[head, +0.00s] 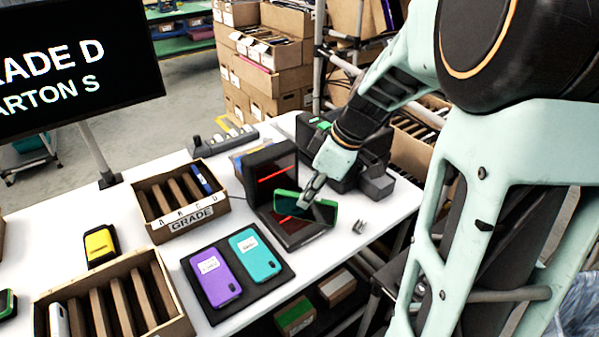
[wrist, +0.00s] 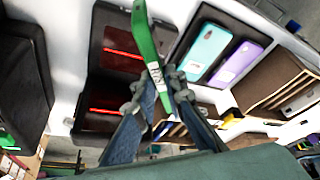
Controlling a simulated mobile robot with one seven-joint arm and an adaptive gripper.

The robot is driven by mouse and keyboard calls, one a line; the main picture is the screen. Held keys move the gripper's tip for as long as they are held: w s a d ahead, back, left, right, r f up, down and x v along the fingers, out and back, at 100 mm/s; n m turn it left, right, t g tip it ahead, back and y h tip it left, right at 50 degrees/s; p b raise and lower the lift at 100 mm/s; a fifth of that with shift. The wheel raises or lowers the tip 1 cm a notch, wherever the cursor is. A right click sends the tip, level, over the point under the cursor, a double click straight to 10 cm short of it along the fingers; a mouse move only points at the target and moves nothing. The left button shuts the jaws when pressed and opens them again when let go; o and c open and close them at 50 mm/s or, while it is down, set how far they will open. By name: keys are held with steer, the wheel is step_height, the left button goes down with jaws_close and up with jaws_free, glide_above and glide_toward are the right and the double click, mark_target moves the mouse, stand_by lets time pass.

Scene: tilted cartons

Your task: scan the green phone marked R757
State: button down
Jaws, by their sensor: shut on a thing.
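My gripper (head: 308,190) is shut on the green phone (head: 320,208), held tilted above the flat plate of the black scanner (head: 299,232). In the wrist view the green phone (wrist: 144,45) shows nearly edge-on between the fingertips (wrist: 160,85), with a white label partly visible; I cannot read its mark. The scanner (wrist: 122,60) shows red light lines on its upright panel and its flat plate. A screen (head: 80,55) at the upper left reads in part "GRADE D" and "CARTON S", cut off at its left edge.
A black mat (head: 238,302) holds a purple phone (head: 216,276) and a teal phone (head: 255,254). A slotted carton labelled GRADE (head: 205,226) and another slotted carton (head: 176,328) stand at the left. A yellow device (head: 100,244) lies between the cartons and the table's left side.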

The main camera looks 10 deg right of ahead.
steer(key=n, duration=0.1)
steer(key=r+n+g, duration=0.1)
steer(key=n, duration=0.1)
steer(key=shift+s+r, duration=0.1)
steer(key=shift+r, duration=0.05)
steer(key=n, duration=0.1)
steer(key=r+n+g, duration=0.1)
steer(key=n, duration=0.2)
steer(key=shift+s+a+r+g+y, duration=0.2)
steer(key=shift+r+g+y, duration=0.1)
steer(key=shift+g, duration=0.1)
steer(key=w+a+f+b, duration=0.1)
steer(key=w+f+b, duration=0.1)
steer(key=w+f, duration=0.2)
steer(key=shift+w+a+f, duration=0.3)
steer(key=shift+a+f, duration=0.1)
steer(key=shift+r, duration=0.1)
step_height(320, 180, up, 5)
steer(key=p, duration=0.3)
